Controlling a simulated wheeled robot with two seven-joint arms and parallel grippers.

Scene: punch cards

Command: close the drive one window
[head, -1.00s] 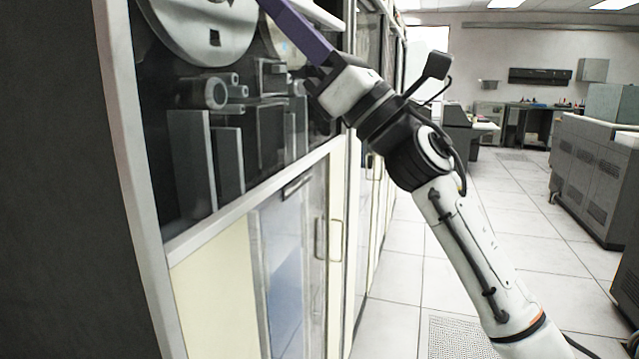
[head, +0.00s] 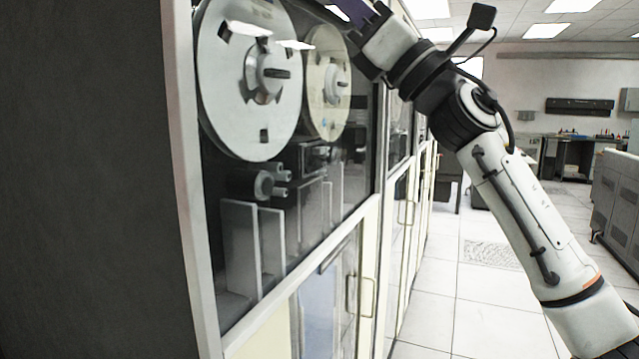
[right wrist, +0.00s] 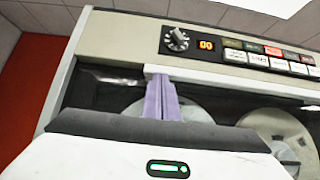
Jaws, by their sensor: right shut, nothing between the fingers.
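The nearest tape drive cabinet (head: 180,150) stands at the left in the head view. Its glass window (head: 340,185) shows ceiling-light reflections across the two tape reels (head: 230,90). I cannot tell where the glass ends at the top. My right gripper (right wrist: 163,98) shows purple fingers, shut and empty, at the cabinet's upper front in the right wrist view. The fingertips are at or just under a pale bar (right wrist: 225,86) below the control panel; I cannot tell whether they touch it. In the head view the fingers are mostly cut off at the top edge. My left gripper is not in view.
The control panel (right wrist: 215,48) has a knob, an orange display and coloured buttons. More cabinets with handles (head: 408,200) run down the row. Grey machines (head: 615,200) stand at the far right. The tiled aisle floor (head: 440,300) is open.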

